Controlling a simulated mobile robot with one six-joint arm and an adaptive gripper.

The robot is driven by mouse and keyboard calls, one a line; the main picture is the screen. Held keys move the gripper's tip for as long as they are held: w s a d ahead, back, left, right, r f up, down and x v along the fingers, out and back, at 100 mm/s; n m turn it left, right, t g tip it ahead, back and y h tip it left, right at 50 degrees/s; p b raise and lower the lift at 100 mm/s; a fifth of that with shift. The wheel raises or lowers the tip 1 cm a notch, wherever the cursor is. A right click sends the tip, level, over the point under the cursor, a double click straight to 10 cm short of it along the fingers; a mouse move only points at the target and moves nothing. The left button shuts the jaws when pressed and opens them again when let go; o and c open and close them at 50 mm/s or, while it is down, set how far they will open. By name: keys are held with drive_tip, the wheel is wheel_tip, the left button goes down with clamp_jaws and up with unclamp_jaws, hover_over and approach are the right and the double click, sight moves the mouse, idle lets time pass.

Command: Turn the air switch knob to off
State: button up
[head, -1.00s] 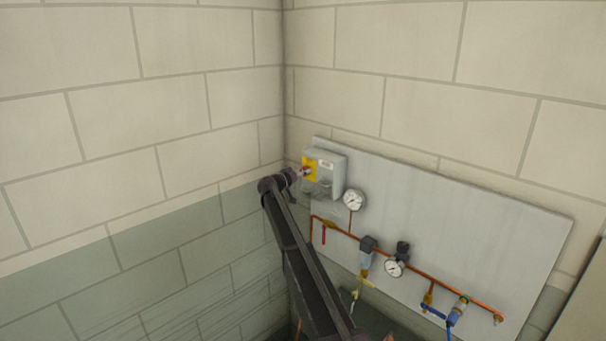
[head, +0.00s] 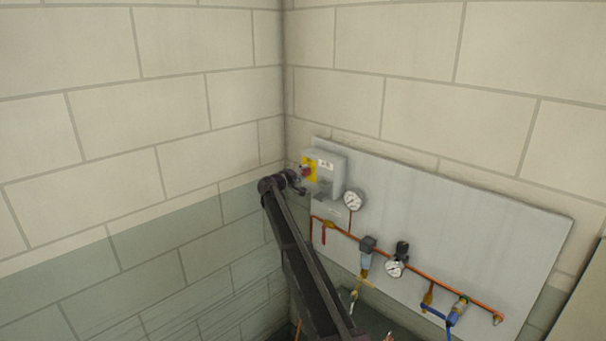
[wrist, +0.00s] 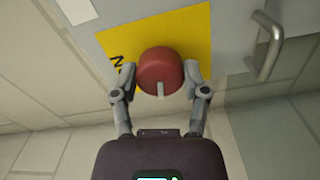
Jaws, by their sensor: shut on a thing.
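The air switch knob is a red round knob (wrist: 160,72) with a pale pointer mark, on a yellow plate (wrist: 208,38) in the wrist view. In the head view the red knob (head: 306,172) shows on the yellow front of a grey switch box (head: 328,178). My gripper (wrist: 160,80) has one finger on each side of the knob and is shut on it. In the wrist view the pale mark points toward my gripper's palm. In the head view my gripper is at the box's left front, and its fingers are hard to make out.
The box sits on a grey panel (head: 470,230) on the right wall. Below and right are a gauge (head: 354,200), a copper pipe (head: 345,232), a red lever (head: 323,234) and a second gauge (head: 394,268). A metal handle (wrist: 268,48) is near the knob.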

drive_tip(key=shift+w+r+n, duration=0.1)
drive_tip(key=shift+w+n, duration=0.05)
drive_tip(key=shift+n, duration=1.05)
drive_tip(key=o, duration=1.1)
drive_tip(key=shift+d, duration=0.1)
drive_tip(key=shift+o, duration=0.2)
drive_tip(key=v, duration=1.2)
